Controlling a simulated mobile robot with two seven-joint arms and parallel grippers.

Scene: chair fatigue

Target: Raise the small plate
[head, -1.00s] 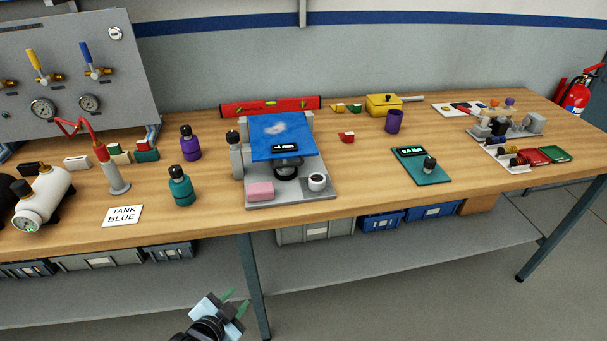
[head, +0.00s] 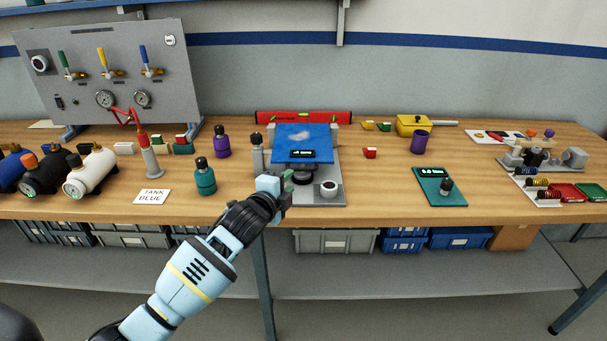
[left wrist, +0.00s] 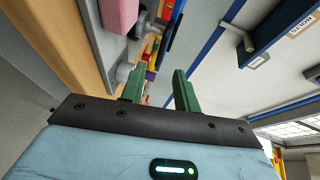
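A blue plate (head: 303,136) with a pale patch sits tilted on a grey stand (head: 325,192) at the middle of the workbench; a small display (head: 302,155) shows at its front edge. My left gripper (head: 288,184) is at the stand's front left corner, below and in front of the plate, apart from it. In the left wrist view its two green fingers (left wrist: 158,72) are spread with nothing between them. A pink block (left wrist: 118,14) shows at the top of that view; in the head view my gripper hides it. My right gripper is not in view.
A black-topped grey post (head: 257,152) stands left of the plate and a white round knob (head: 328,188) front right. A teal bottle (head: 205,177) and a purple bottle (head: 222,142) stand to the left.

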